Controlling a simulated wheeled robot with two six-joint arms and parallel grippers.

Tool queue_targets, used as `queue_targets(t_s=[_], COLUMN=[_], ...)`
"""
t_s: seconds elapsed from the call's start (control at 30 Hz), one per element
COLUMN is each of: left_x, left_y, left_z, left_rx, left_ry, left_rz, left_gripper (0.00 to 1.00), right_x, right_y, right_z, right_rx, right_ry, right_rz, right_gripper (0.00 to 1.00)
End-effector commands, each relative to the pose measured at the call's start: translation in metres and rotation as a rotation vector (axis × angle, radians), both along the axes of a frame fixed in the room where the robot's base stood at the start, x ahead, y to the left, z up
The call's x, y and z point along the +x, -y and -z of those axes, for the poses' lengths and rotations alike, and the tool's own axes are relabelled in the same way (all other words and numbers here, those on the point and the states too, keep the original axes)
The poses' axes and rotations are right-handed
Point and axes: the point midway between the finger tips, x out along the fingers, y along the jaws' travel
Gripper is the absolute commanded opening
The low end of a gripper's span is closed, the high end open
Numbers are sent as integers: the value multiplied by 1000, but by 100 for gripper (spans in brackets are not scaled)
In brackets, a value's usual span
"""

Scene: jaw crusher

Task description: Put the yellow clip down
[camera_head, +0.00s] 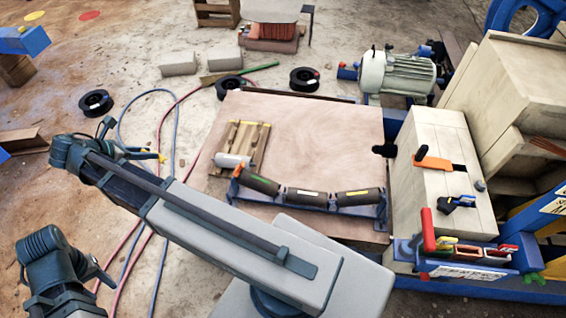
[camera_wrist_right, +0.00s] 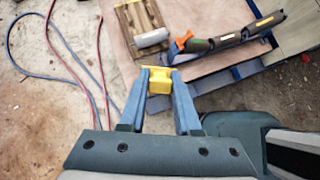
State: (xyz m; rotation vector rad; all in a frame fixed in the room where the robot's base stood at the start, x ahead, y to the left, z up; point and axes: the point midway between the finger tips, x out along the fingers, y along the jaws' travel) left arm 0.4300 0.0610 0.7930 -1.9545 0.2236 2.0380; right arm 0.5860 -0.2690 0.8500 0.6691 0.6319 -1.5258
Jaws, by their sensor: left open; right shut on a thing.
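My right gripper (camera_wrist_right: 160,76) is shut on the yellow clip (camera_wrist_right: 160,84), which sits between its two blue fingers in the right wrist view. In the head view this gripper (camera_head: 146,154) is left of the plywood board, with a small bit of the yellow clip (camera_head: 161,157) showing at its tip. The clip is held clear of the board, over or near the floor with the hoses; its height is hard to tell. My left gripper (camera_head: 98,271) is at the lower left of the head view, small and dark, open, with nothing seen in it.
The plywood board (camera_head: 310,130) carries a slatted wooden pallet (camera_head: 247,140), a grey cylinder (camera_head: 232,160) and a blue frame with dark rollers (camera_head: 305,197). Its upper middle is clear. A wooden crate (camera_head: 425,150) with clamps stands right. Hoses (camera_head: 165,125) cross the floor left.

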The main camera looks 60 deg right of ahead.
Motion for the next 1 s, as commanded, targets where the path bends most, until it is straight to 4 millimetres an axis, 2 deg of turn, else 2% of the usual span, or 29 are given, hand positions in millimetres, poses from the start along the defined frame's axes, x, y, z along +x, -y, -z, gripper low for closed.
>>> queue_targets(t_s=[0.03,0.5,0.7,1.0], left_x=[0,0,0,0], left_y=[0,-1,-1,-1], left_z=[33,173,208,226], left_rx=[0,3,4,5], left_ry=[0,1,1,1], left_rz=[1,3,4,4], left_gripper=[50,50,50,50], right_x=[0,0,0,-3], right_y=[0,0,0,1], right_z=[33,173,209,226], right_rx=[0,0,0,0], right_ry=[0,0,0,0], right_rz=[0,0,0,0], right_gripper=[0,0,0,0])
